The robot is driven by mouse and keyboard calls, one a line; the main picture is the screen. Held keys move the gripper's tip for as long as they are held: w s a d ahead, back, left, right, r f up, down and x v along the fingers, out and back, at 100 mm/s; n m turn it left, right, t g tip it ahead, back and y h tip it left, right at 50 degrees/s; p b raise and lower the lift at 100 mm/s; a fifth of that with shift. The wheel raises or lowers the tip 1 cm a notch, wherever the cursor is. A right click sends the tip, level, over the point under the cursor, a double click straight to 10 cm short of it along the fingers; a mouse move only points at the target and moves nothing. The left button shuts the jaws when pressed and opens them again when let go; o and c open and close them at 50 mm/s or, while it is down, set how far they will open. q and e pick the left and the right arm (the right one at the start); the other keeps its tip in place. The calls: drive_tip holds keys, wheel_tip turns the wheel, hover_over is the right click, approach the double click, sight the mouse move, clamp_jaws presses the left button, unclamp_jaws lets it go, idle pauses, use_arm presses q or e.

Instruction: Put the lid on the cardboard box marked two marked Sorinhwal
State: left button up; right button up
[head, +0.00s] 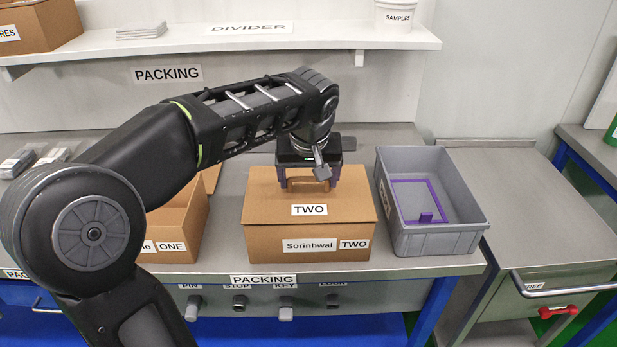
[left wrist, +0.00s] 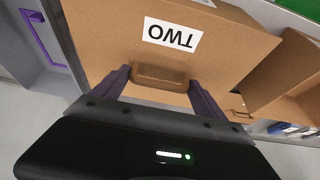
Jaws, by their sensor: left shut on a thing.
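The cardboard box marked Sorinhwal and TWO (head: 275,246) stands on the packing bench. Its brown lid, also marked TWO (head: 345,208), lies level over the box top, with its edges about in line with the walls; I see no clear gap between them. My left gripper (head: 310,183) is above the lid, shut on the lid's raised handle (head: 322,186). In the left wrist view the purple fingers of the gripper (left wrist: 160,88) stand at both ends of the handle (left wrist: 160,73), and the lid (left wrist: 105,45) fills the middle. My right gripper is not in view.
A cardboard box marked ONE (head: 185,245) stands to the left, partly behind my left arm. A grey bin (head: 440,243) with a purple frame inside stands close on the right. A shelf (head: 300,40) runs above the bench. The bench's front edge (head: 410,270) is near the boxes.

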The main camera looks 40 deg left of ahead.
sight(308, 180)
use_arm(q)
drive_tip(key=shift+f, duration=0.25)
idle(0.6)
drive_tip(key=o, duration=1.3)
drive_tip(key=shift+c, duration=0.2)
drive_tip(key=shift+r, duration=0.1)
drive_tip(key=shift+r+p, duration=2.35)
drive_tip(key=shift+r, duration=1.1)
